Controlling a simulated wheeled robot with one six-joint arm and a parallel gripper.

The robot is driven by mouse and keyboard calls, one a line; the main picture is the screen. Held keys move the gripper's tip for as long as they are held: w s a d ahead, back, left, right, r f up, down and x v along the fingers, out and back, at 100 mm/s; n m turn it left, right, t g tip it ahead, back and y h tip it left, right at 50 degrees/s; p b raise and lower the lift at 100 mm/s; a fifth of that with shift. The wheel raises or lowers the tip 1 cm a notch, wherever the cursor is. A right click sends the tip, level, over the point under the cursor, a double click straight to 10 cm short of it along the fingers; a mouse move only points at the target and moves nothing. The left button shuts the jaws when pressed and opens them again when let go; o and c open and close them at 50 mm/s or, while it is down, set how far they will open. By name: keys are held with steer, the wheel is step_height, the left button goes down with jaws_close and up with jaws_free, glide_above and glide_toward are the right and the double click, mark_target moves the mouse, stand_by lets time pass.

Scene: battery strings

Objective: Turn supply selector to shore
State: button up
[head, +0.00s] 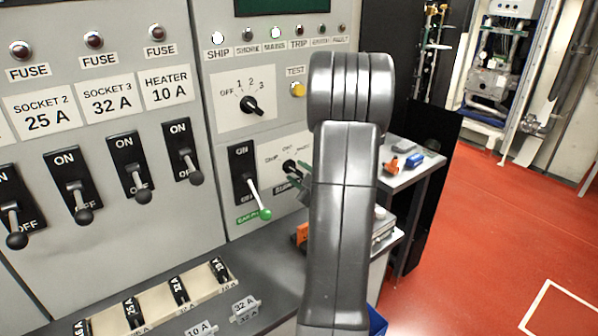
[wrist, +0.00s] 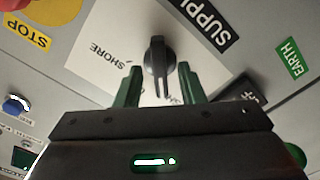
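I cannot tell exactly which mark the knob points to.
A lever switch (head: 257,192) with a green tip stands left of the selector. A yellow STOP label (wrist: 27,32) is near. A grey bench (head: 255,275) juts out below.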

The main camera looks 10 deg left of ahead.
steer(key=shift+w+a, duration=0.1)
steer(key=shift+a, duration=0.05)
steer(key=shift+c, duration=0.2)
jaws_close()
